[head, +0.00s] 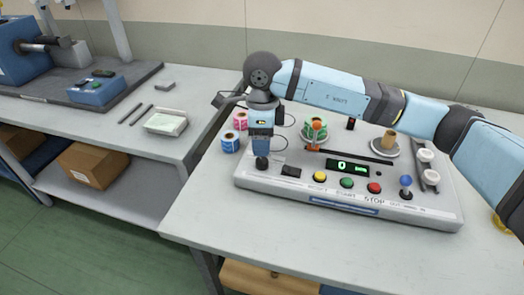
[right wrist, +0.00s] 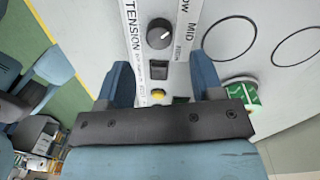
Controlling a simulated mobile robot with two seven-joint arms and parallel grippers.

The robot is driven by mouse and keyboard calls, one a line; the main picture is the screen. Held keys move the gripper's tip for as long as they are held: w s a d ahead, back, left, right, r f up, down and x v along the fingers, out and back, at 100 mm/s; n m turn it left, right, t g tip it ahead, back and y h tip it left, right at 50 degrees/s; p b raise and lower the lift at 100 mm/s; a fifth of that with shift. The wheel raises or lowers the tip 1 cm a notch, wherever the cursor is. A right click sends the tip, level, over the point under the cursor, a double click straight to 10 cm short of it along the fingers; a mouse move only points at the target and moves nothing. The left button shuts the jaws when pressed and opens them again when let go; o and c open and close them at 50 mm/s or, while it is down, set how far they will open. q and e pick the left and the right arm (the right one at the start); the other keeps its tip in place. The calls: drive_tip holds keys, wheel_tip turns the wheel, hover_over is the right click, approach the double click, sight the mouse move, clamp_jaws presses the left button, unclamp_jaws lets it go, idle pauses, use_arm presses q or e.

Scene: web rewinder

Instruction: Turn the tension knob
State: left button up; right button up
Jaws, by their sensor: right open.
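The tension knob (head: 262,163) is a small dark knob at the left end of the rewinder's sloped control panel. In the right wrist view the knob (right wrist: 160,33) is round and black with a white pointer line, beside the printed word TENSION. My right gripper (head: 261,150) points down at the knob from above. In the right wrist view its two blue fingers (right wrist: 161,66) are apart and empty, with the knob beyond the tips, roughly in line with the gap. I cannot tell how much height is between tips and knob. My left gripper is not in view.
The rewinder panel (head: 408,213) carries a yellow button (head: 320,176), green and red buttons, a display (head: 347,167) and a blue-topped lever (head: 405,183). A side bench (head: 95,118) holds a tray. The table's front is clear.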

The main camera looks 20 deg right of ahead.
use_arm(q)
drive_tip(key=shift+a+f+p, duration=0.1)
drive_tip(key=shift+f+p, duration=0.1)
drive_tip(key=shift+p, duration=0.1)
use_arm(e)
wheel_tip(320, 180, up, 8)
drive_tip(key=shift+w, duration=0.2)
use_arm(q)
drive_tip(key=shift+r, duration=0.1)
use_arm(e)
drive_tip(key=shift+d, duration=0.1)
